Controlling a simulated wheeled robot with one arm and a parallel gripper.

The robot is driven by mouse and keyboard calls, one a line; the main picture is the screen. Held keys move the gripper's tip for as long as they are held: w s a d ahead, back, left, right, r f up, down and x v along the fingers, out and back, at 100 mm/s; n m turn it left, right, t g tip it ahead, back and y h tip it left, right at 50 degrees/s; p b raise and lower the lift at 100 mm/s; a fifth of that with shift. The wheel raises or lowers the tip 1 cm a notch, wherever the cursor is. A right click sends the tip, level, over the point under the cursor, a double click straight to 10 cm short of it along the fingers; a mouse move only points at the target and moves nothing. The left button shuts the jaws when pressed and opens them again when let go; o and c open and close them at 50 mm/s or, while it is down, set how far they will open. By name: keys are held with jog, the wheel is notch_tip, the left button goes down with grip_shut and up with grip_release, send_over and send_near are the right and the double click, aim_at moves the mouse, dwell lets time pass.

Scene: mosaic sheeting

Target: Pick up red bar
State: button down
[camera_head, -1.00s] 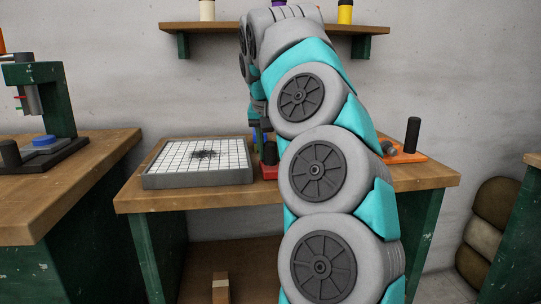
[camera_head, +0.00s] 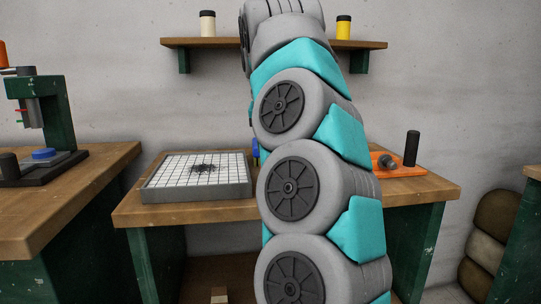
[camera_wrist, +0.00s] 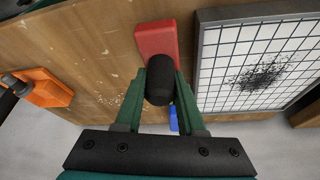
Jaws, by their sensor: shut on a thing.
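The red bar (camera_wrist: 156,40) is a red slab with a black upright handle (camera_wrist: 159,86), seen in the wrist view at the top middle. My gripper (camera_wrist: 162,78) has its green fingers shut on either side of the black handle. The wooden table (camera_wrist: 100,60) lies behind the bar. I cannot tell whether the red slab still touches it. In the head view my arm hides the bar and my gripper.
A grey tray with a white grid and dark speckles (camera_head: 165,195) stands on the table, left of my arm. An orange block (camera_head: 410,171) with a black post stands at the right. A blue object (camera_head: 255,148) shows beside my arm. A shelf (camera_head: 220,43) with jars hangs behind.

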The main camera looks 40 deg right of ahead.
jog(key=s+a+r, duration=0.1)
jog(key=s+a, duration=0.4)
jog(key=s, duration=0.7)
jog(key=shift+s+a+r+b, duration=0.2)
jog(key=shift+s+a+b, duration=0.15)
jog(key=shift+a+b, duration=0.05)
